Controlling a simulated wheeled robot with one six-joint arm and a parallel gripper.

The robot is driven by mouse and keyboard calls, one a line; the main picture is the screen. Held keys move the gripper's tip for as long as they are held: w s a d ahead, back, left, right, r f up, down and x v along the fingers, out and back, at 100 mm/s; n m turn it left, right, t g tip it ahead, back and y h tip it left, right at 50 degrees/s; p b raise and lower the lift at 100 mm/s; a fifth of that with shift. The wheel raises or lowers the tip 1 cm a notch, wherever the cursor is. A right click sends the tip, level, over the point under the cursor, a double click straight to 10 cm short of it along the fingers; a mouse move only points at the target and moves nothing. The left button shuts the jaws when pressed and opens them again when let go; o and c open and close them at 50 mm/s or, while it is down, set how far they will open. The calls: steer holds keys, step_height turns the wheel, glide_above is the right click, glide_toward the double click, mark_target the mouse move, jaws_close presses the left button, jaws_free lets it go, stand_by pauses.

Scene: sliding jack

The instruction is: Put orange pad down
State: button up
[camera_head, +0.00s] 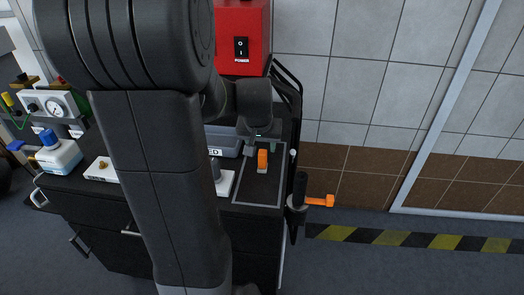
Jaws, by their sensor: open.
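An orange pad (262,158) stands upright on the dark worktop, inside a pale rectangular outline (262,200). My gripper (262,142) is just above and behind the pad, at the end of my dark arm. Its fingers are small and partly hidden by the wrist, and I cannot tell whether they touch the pad. A second orange piece (320,200) sticks out to the right from a black upright part at the worktop's right edge.
A red box with a black switch (241,48) stands at the back. A gauge panel (55,108) and a blue-capped white bottle (58,150) are at the left. My arm hides the worktop's middle. The floor at the right is clear, with a yellow-black stripe (400,237).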

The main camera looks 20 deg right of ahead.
steer(key=shift+v, duration=1.1)
stand_by(0.6)
